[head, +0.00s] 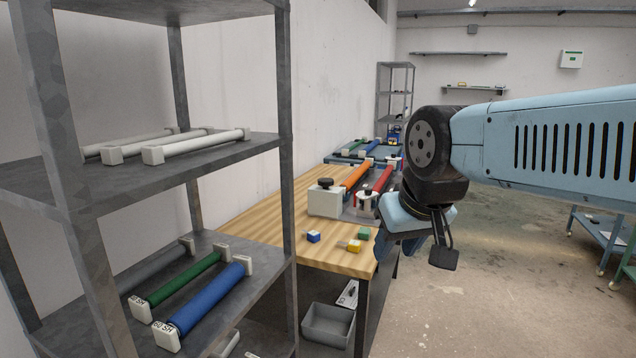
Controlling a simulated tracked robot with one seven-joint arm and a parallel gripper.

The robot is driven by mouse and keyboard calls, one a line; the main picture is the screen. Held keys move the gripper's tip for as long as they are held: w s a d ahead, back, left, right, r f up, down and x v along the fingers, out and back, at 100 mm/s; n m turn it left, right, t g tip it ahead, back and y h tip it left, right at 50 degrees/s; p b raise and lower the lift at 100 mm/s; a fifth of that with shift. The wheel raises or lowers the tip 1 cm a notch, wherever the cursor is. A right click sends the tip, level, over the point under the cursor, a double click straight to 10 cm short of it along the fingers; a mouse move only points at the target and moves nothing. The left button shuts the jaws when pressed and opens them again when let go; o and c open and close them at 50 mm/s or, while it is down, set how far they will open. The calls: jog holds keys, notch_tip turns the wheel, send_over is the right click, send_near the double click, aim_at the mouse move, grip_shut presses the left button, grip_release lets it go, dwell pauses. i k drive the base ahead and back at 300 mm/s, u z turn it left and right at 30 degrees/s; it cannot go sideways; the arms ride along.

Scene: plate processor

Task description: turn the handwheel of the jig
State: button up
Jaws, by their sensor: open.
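On the wooden table, a pale box (325,200) carries a dark round knob (325,182) on top. Beside it, a grey fixture (355,215) holds an orange roller (356,174) and a red roller (383,179); a small dark knob (364,194) shows at its near end. I cannot tell for certain which knob is the jig's handwheel. My gripper (414,252) hangs open and empty at the table's right edge, in front of and right of these parts, apparently touching nothing. It hides part of the table's right side.
A metal shelf (290,150) with several rollers stands close on the left. Small blue (313,237), yellow (354,246) and green (364,234) blocks lie on the near tabletop. A grey bin (328,325) sits below.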

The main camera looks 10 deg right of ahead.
aim_at(325, 183)
jog(key=u, duration=0.3)
jog(key=k, duration=0.1)
jog(key=z, duration=0.9)
jog(key=i, duration=1.3)
jog(key=u, duration=0.6)
